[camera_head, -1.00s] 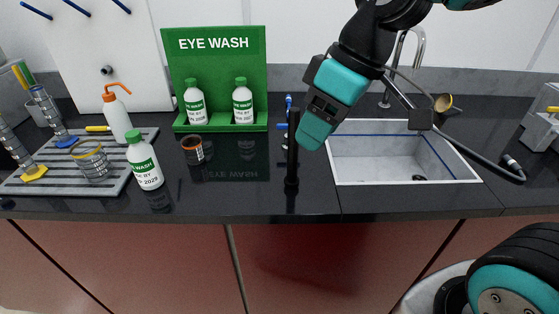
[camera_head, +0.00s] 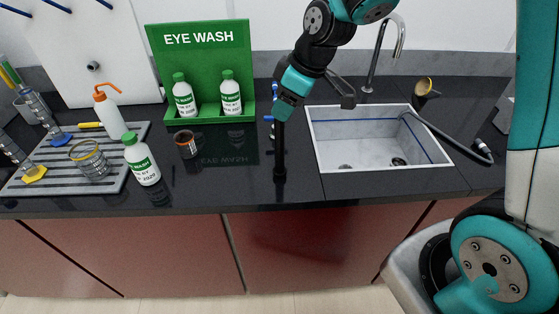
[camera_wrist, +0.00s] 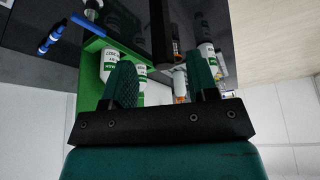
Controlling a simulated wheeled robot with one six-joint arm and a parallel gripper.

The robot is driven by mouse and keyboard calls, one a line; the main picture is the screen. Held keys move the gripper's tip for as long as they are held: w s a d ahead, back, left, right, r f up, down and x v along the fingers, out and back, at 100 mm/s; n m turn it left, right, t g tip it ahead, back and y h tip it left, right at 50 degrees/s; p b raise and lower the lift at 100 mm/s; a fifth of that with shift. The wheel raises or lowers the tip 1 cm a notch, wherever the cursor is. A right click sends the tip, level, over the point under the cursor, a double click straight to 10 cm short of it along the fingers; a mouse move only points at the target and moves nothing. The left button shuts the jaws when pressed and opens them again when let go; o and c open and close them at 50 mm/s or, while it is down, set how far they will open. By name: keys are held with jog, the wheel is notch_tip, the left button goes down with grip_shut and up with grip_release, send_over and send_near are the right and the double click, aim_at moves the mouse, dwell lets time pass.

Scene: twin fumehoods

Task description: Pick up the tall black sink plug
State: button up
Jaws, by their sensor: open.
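The tall black sink plug (camera_head: 280,155) stands upright on the black counter, just left of the sink. My gripper (camera_head: 283,108) is at its upper end in the head view and hides its top. In the wrist view the plug (camera_wrist: 160,35) is a dark upright bar, lined up with the gap between the two fingers of my gripper (camera_wrist: 162,75). The fingers are apart and nothing is gripped. I cannot tell whether the plug's end is within the fingers or beyond them.
The sink (camera_head: 385,140) with its tap (camera_head: 385,50) lies to the right. The green eye wash stand (camera_head: 200,70) with two bottles is behind left. A brown jar (camera_head: 186,144), a loose eye wash bottle (camera_head: 141,160) and a grey rack (camera_head: 50,180) stand further left.

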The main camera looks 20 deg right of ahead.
aim_at(277, 121)
jog(key=p+x, duration=0.2)
jog(key=x, duration=0.3)
jog(key=shift+a+f, duration=0.15)
jog(key=shift+a, duration=0.1)
grip_shut()
